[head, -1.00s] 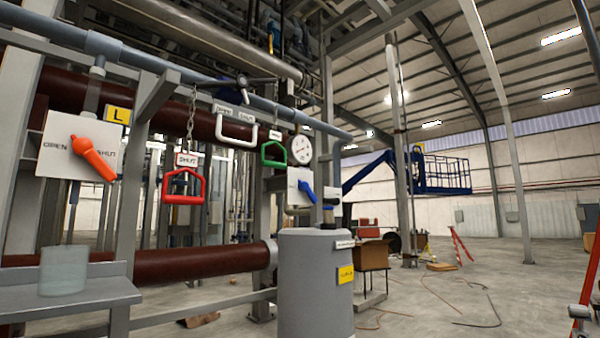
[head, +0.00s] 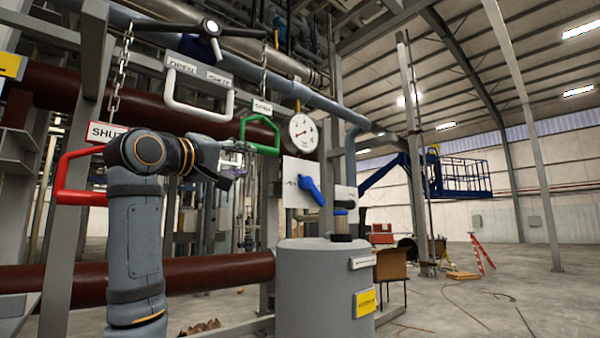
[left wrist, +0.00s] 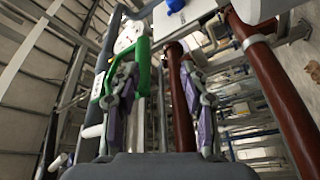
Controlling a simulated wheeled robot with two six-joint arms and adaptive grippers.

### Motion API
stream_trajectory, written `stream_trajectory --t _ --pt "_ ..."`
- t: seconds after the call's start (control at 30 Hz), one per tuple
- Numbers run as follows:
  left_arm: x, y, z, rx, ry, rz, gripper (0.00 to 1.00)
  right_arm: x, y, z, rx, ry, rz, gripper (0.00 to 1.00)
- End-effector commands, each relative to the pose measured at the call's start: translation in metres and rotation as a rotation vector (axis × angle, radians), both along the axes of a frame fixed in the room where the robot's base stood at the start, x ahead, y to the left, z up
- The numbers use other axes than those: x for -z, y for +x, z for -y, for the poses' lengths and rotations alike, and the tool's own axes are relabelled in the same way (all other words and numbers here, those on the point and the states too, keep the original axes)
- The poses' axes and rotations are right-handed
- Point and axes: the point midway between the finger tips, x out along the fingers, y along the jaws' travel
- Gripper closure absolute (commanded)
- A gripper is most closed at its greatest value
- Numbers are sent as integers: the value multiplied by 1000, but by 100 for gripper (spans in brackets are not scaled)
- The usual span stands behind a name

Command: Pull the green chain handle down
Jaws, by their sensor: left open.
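The green chain handle (head: 265,149) hangs on its chain below a small label, left of the pressure gauge. My left gripper (head: 236,168) is open, just left of the handle and slightly below it in the head view. In the left wrist view the two open fingers (left wrist: 158,78) point ahead. The green handle (left wrist: 143,65) shows edge-on near the left finger, partly hidden behind it. Whether the finger touches it I cannot tell. My right gripper is in neither view.
A red handle (head: 70,197) labelled SHUT hangs left, partly behind my left arm. A white handle (head: 190,108) hangs above my gripper. The gauge (head: 302,133), a blue lever (head: 311,190) and a grey tank (head: 320,290) stand to the right.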

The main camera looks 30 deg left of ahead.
Motion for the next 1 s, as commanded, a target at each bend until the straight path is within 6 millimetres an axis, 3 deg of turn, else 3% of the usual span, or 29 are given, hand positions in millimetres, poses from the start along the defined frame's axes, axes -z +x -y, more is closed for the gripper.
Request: stream_trajectory --t 0.03,0.1,0.23,0.47,0.7,1.0 --pt "-10 -15 0 3 -7 20 55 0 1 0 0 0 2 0" --pt "-16 -24 0 6 -11 30 55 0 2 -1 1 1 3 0" --pt "-18 -22 1 6 -11 30 55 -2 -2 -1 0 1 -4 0" --pt "-30 18 3 7 -10 25 55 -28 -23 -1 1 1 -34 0" --pt "-38 63 6 6 -11 25 55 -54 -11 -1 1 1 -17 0" --pt "-37 80 7 6 -10 29 55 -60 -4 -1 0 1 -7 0"
